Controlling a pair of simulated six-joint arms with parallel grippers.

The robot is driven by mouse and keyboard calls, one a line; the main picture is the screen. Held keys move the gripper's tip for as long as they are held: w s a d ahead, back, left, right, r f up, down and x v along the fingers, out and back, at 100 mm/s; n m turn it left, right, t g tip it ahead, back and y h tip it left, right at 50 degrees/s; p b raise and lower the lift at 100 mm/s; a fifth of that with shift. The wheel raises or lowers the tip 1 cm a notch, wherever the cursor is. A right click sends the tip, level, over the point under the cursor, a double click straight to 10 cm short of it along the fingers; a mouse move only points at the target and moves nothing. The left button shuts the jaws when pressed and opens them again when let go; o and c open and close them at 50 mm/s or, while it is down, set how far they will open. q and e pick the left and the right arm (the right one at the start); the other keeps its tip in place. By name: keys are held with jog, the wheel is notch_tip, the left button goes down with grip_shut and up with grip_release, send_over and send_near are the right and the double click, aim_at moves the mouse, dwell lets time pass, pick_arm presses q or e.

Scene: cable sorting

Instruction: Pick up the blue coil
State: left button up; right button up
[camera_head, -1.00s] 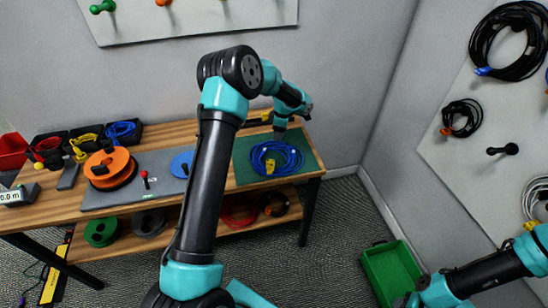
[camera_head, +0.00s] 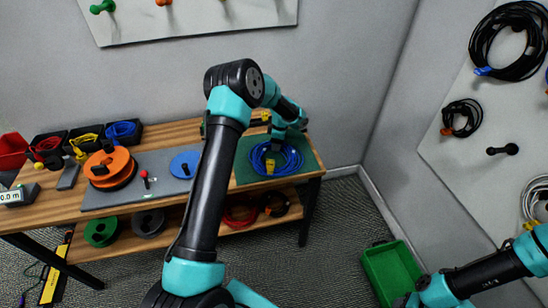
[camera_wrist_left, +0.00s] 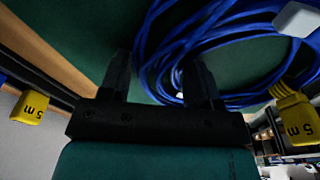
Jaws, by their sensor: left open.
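The blue coil (camera_head: 291,157) lies on a green mat (camera_head: 246,174) at the right end of the workbench, with a yellow tag at its front. In the left wrist view the coil's loops (camera_wrist_left: 228,30) spread over the green mat, and a yellow "5 m" tag (camera_wrist_left: 292,112) shows at the right. My left gripper (camera_head: 277,140) is just above the coil's far side. In the left wrist view its two fingers (camera_wrist_left: 160,80) are apart, with coil strands near and behind the right finger. I cannot tell whether they touch.
A blue disc (camera_head: 186,164) and orange spools (camera_head: 110,168) lie on a grey mat left of the coil. Black bins with cables (camera_head: 122,132) stand at the far left. Spools and coils sit on the lower shelf. A green crate (camera_head: 393,274) is on the floor at right.

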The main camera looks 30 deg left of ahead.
pick_arm(q)
jog(key=shift+c, duration=0.3)
grip_shut()
dwell(0.6)
